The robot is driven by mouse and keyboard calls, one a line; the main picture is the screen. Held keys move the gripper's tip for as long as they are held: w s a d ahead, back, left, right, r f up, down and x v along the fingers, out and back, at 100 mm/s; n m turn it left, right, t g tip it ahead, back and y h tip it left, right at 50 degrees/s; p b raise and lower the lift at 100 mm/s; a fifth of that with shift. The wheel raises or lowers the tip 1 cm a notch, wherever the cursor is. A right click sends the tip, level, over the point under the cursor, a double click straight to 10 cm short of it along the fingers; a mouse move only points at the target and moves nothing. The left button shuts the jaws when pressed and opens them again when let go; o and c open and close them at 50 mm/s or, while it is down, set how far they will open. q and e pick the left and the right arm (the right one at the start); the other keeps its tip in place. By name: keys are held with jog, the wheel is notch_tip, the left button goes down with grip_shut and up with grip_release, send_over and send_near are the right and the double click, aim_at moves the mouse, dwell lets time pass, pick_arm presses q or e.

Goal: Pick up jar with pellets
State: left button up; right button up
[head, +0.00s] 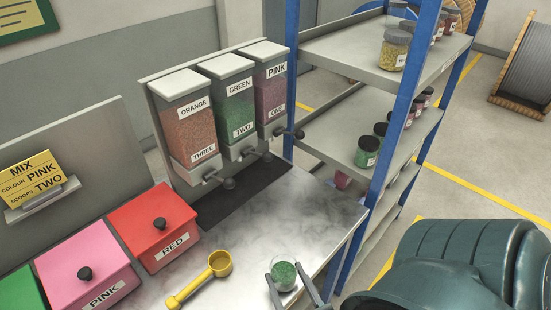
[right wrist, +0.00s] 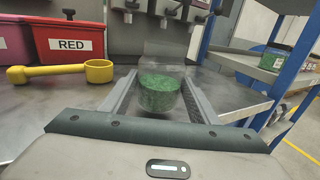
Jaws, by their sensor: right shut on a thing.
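A clear jar holding green pellets (head: 285,277) is near the front edge of the marbled bench top, at the bottom of the head view. It also shows upright in the middle of the right wrist view (right wrist: 160,93). My right gripper (head: 288,284) is shut on the jar, with one finger on each side of it. I cannot tell whether the jar's base touches the bench. My left gripper is not in view.
A yellow scoop (head: 206,278) lies on the bench left of the jar. Red (head: 153,226) and pink (head: 87,268) lidded bins stand further left. Pellet dispensers (head: 228,104) stand behind. A blue-posted shelf rack (head: 393,110) with several jars is close on the right.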

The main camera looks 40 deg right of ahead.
aim_at(289, 285)
jog(key=b+v, duration=0.2)
jog(key=v, duration=0.5)
jog(key=shift+s, duration=0.15)
